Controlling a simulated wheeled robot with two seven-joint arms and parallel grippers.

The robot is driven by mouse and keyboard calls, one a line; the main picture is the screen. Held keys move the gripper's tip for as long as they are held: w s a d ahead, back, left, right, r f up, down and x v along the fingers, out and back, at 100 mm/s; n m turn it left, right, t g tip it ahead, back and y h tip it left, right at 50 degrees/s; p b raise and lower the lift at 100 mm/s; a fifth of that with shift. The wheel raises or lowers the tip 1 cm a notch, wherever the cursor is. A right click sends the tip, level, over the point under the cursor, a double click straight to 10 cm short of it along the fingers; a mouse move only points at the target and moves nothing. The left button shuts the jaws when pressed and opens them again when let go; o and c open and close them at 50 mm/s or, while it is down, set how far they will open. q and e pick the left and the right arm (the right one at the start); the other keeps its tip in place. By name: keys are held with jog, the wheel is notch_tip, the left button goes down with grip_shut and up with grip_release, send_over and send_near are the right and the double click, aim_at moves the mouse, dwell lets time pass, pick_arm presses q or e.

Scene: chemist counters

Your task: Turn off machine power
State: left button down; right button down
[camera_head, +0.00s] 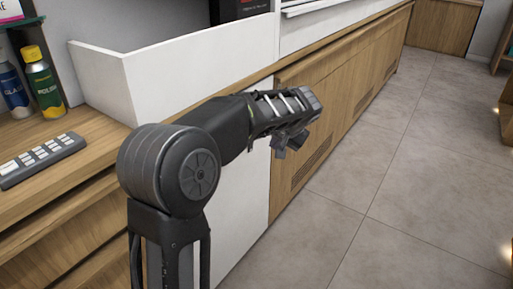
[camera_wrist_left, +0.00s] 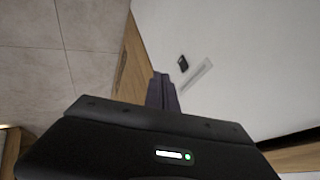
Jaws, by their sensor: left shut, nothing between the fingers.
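My left gripper (camera_head: 289,145) reaches in front of the white counter panel (camera_head: 245,195) in the head view, with its fingers pointing down. In the left wrist view the fingers of my left gripper (camera_wrist_left: 161,92) are shut with nothing between them. Beyond the fingertips a white surface (camera_wrist_left: 255,70) carries a small black part (camera_wrist_left: 183,63), possibly a switch, and a pale raised strip (camera_wrist_left: 197,76). The fingers look apart from both. I cannot tell which machine they belong to. My right gripper is not in view.
A wooden counter (camera_head: 95,142) at left holds a grey keypad (camera_head: 42,158), a yellow-capped bottle (camera_head: 43,85) and a blue bottle (camera_head: 13,92). A white raised partition (camera_head: 185,80) stands behind my arm.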

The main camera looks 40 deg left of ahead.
aim_at(251, 146)
pick_arm(q)
jog(key=shift+a+r, duration=0.25)
jog(key=shift+r, duration=0.2)
jog(key=shift+f, duration=0.1)
jog(key=w+a+f+b, duration=0.1)
jog(key=a+f, duration=0.1)
jog(key=a, duration=0.1)
jog(key=w+a+f, duration=0.1)
jog(key=a+f, duration=0.1)
jog(key=a, duration=0.1)
jog(key=w+a+f+b, duration=0.1)
jog(key=a+f, duration=0.2)
jog(key=shift+w+f+b, duration=0.1)
jog(key=shift+w+b, duration=0.25)
